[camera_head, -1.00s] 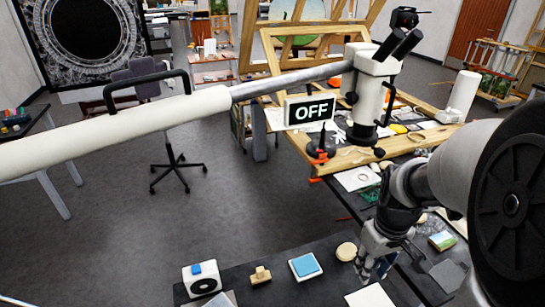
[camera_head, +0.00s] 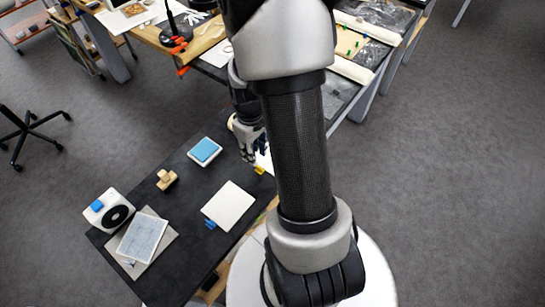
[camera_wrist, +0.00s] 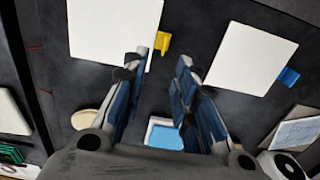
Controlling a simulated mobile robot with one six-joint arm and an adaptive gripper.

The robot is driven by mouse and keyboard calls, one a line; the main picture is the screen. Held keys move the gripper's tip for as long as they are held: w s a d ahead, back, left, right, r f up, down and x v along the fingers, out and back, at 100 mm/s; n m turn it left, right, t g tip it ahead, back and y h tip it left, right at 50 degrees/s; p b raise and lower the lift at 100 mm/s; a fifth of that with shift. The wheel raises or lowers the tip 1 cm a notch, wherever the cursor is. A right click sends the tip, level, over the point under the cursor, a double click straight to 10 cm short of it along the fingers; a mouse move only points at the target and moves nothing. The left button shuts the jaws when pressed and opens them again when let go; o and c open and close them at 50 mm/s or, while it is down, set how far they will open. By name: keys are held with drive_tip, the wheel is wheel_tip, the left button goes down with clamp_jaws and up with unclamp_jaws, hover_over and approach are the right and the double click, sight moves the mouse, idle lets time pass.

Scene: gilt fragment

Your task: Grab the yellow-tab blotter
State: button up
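The yellow-tab blotter is a white sheet (camera_wrist: 113,28) with a yellow tab (camera_wrist: 163,42) on its right edge in the wrist view. In the head view my arm hides most of it; its yellow tab (camera_head: 259,170) shows beside the arm. A similar white blotter with a blue tab (camera_head: 229,206) lies nearby; it also shows in the wrist view (camera_wrist: 250,58). My gripper (camera_wrist: 163,58) is open and empty, its blue-padded fingers apart over the table. The left fingertip overlaps the yellow-tab blotter's edge near the tab in the wrist view. I cannot tell its height above it.
The dark table (camera_head: 185,265) also holds a blue pad (camera_head: 205,150), a wooden stamp (camera_head: 166,179), a white box with a black disc (camera_head: 109,210) and a grey framed panel (camera_head: 144,238). A round wooden disc (camera_wrist: 84,118) lies left of the gripper in the wrist view.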

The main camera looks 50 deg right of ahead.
drive_tip(key=f, duration=0.1)
drive_tip(key=f+b, duration=0.1)
drive_tip(key=f, duration=0.1)
drive_tip(key=f+b, duration=0.1)
drive_tip(key=f, duration=0.1)
drive_tip(key=shift+s+a+f, duration=0.1)
drive_tip(key=shift+s+f, duration=0.15)
drive_tip(key=shift+r, duration=0.1)
drive_tip(key=shift+c, duration=0.3)
clamp_jaws()
